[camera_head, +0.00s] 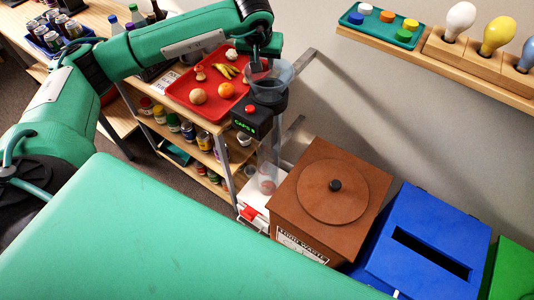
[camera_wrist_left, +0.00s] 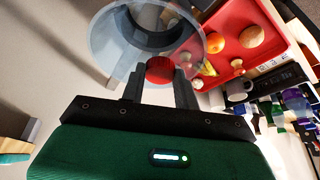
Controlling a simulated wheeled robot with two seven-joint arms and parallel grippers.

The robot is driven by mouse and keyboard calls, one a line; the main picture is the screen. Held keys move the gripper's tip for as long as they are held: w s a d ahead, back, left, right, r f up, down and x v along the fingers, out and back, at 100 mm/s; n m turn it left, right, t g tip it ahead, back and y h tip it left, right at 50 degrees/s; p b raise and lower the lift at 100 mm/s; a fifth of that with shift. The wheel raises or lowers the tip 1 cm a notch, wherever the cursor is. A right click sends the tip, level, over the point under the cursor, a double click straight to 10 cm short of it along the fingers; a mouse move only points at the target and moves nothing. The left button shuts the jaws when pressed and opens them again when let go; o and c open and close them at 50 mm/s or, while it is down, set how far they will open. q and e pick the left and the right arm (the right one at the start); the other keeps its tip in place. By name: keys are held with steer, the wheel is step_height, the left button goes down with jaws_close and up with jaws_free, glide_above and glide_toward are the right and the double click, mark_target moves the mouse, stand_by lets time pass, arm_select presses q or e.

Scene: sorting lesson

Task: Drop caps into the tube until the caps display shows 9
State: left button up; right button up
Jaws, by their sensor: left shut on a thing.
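The clear tube (camera_head: 266,155) stands upright beside the shelf, with a wide clear funnel (camera_head: 284,74) on top. The funnel shows large in the left wrist view (camera_wrist_left: 103,45). A black display box (camera_head: 243,127) on the tube shows green caps text; its digit is too small to read surely. A few reddish caps (camera_head: 267,186) seem to lie low in the tube. My left gripper (camera_head: 260,66) is at the funnel's mouth. In the left wrist view its fingers (camera_wrist_left: 159,78) are shut on a red cap (camera_wrist_left: 159,69), over the funnel's rim area. My right gripper is not in view.
A red tray (camera_head: 184,91) with fruit and mushrooms lies on the shelf beside the funnel. A brown food-waste bin (camera_head: 315,227) and a blue slotted bin (camera_head: 420,215) stand right of the tube.

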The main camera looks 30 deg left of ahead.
arm_select(q)
steer(key=shift+f, duration=0.1)
steer(key=o, duration=1)
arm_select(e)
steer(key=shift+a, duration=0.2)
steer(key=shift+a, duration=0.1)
arm_select(q)
steer(key=b+v, duration=0.3)
steer(key=v, duration=1)
steer(key=shift+s+r, duration=0.2)
steer(key=shift+r, duration=0.15)
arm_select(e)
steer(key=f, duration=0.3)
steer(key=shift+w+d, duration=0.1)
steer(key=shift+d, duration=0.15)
